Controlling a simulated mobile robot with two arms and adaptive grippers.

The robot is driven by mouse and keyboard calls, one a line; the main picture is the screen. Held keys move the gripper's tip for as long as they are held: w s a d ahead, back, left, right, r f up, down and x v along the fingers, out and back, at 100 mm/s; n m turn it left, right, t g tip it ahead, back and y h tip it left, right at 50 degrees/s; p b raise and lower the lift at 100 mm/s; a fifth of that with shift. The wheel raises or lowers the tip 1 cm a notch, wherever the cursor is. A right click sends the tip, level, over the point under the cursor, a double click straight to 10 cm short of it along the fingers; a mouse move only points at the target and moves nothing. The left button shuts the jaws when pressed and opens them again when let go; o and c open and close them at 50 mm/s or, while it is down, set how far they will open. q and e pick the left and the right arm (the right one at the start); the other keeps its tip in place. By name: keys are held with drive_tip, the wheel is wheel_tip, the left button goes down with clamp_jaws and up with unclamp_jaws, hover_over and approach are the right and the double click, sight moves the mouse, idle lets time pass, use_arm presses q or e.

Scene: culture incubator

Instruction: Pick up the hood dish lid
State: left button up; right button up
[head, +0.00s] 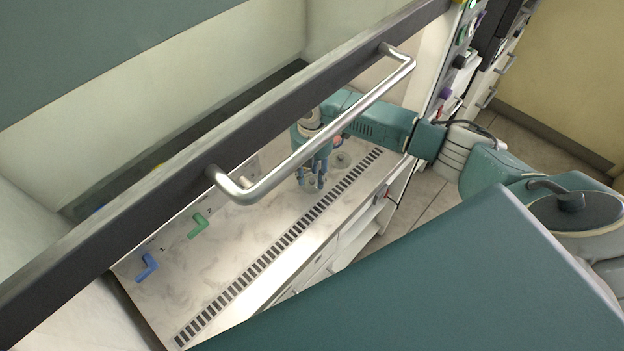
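My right gripper (311,184) reaches into the hood and points down, low over the pale work surface behind the front grille. Its blue-tipped fingers look apart, with a small gap between them, and I see nothing held there. A small round, clear dish-like thing (341,160) lies on the surface just right of the gripper. I cannot tell whether it is the hood dish lid, a dish, or both. The sash handle and the gripper hide part of the surface around it. My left gripper is not in view.
The hood's dark sash frame (110,232) with its metal handle (310,145) crosses above the work surface (190,275). A slotted grille (285,240) runs along the front edge. Blue (147,266) and green (199,225) angled pieces lie at the left. The front-left surface is clear.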

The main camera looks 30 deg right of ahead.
drive_tip(key=shift+f, duration=0.5)
drive_tip(key=shift+c, duration=0.2)
drive_tip(key=c, duration=0.8)
